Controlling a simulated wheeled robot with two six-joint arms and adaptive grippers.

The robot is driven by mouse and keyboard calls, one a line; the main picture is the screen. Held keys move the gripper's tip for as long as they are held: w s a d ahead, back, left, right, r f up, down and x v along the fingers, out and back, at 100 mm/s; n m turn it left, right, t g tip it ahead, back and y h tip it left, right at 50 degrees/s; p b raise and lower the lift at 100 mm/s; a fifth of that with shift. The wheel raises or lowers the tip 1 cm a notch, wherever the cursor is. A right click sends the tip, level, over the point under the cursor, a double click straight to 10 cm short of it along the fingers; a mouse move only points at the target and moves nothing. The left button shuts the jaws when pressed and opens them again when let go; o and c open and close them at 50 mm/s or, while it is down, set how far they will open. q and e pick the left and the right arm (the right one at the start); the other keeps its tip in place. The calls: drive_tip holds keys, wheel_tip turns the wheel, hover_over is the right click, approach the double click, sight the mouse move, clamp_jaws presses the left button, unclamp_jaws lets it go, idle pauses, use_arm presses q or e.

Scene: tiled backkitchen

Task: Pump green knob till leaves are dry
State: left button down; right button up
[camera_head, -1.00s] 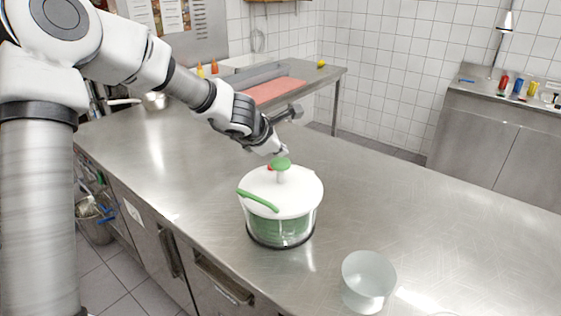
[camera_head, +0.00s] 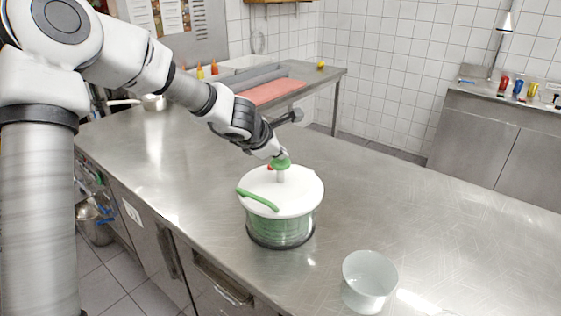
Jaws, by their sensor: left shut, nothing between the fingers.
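A salad spinner (camera_head: 282,207) with a white lid, a clear bowl and a green basket inside stands on the steel counter. A green handle (camera_head: 257,199) lies across the front left of its lid. The green knob (camera_head: 281,163) sits on a pale stem standing up from the lid's middle. My left gripper (camera_head: 275,152) is shut and empty, with its tip at the top of the knob, seemingly touching it. The leaves cannot be made out through the green blur in the bowl. My right gripper is not in view.
A white bowl (camera_head: 369,281) stands on the counter to the right front of the spinner. The steel counter (camera_head: 420,215) is clear to the right. A red board (camera_head: 274,91) lies on a table behind. Several bottles (camera_head: 517,86) stand at the back right.

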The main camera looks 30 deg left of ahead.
sight(279, 162)
use_arm(q)
drive_tip(key=shift+f+b, duration=1.45)
drive_tip(key=shift+f, duration=0.15)
idle(1.0)
drive_tip(key=shift+r, duration=0.1)
drive_tip(key=shift+r+p, duration=2.1)
drive_tip(key=shift+p, duration=0.25)
wheel_tip(279, 162, up, 5)
drive_tip(key=p, duration=0.5)
drive_tip(key=shift+r, duration=0.1)
idle(0.7)
